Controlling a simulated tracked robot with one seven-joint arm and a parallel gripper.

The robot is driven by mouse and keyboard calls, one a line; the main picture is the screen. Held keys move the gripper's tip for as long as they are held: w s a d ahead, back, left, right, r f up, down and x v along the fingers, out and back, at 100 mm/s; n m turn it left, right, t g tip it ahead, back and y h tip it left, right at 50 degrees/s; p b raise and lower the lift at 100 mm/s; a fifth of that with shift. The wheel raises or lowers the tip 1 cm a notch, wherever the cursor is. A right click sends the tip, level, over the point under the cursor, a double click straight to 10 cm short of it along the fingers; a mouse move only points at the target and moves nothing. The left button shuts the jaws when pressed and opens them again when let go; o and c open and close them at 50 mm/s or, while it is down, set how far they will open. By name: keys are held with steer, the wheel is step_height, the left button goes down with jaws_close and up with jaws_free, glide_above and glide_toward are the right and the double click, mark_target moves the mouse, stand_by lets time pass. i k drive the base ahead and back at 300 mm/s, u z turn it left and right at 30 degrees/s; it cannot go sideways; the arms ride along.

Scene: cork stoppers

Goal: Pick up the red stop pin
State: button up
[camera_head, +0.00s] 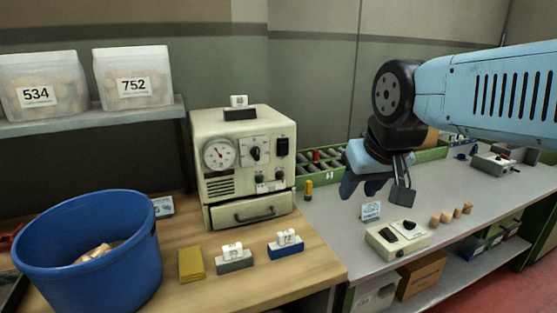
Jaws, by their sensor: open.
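My gripper (362,188) is open, points down and appears empty. In the picture it is to the right of and below the red piece, in front of the tray, hiding part of it. How far apart they are in depth I cannot tell.
A beige machine (240,160) with a gauge stands left of the tray. A small yellow-and-red piece (308,190) stands beside it. A control box (397,238) and several corks (446,216) are on the grey bench.

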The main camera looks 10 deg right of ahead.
mark_target(315, 154)
steer(key=u, duration=0.15)
steer(key=i, duration=0.15)
steer(key=u, duration=2.55)
steer(key=k, duration=1.65)
steer(key=z, duration=1.75)
steer(key=i, duration=0.7)
steer(key=z, duration=0.2)
